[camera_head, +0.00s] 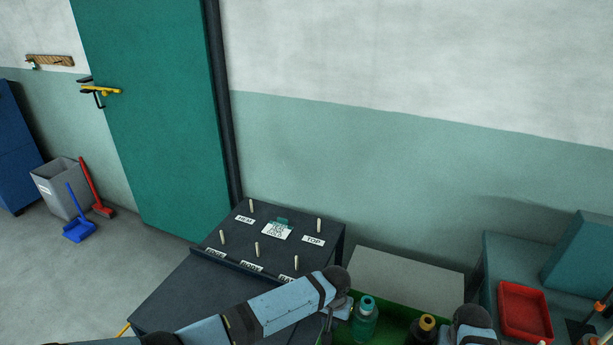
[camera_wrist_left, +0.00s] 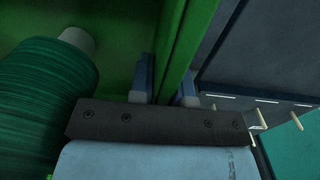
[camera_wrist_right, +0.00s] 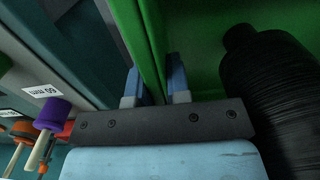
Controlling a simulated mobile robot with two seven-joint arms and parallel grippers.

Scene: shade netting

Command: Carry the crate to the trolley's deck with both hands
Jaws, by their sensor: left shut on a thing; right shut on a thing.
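The green crate (camera_head: 393,323) is at the bottom edge of the head view, mostly cut off. A teal-green spool (camera_head: 365,320) and a dark spool with a yellow top (camera_head: 424,330) stand in it. My left gripper (camera_wrist_left: 165,75) is shut on one crate wall (camera_wrist_left: 187,35), beside the green spool. My right gripper (camera_wrist_right: 152,75) is shut on another crate wall (camera_wrist_right: 150,28), beside the black spool (camera_wrist_right: 270,85). I cannot tell for sure which surface is the trolley's deck; its wheels and handle are not visible.
A dark stand with upright pegs and labels (camera_head: 270,240) is at the left of the crate, with a bare dark surface (camera_head: 190,295) before it. A pale flat top (camera_head: 408,277) lies behind the crate. A teal bench with a red tray (camera_head: 525,310) is at the right.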

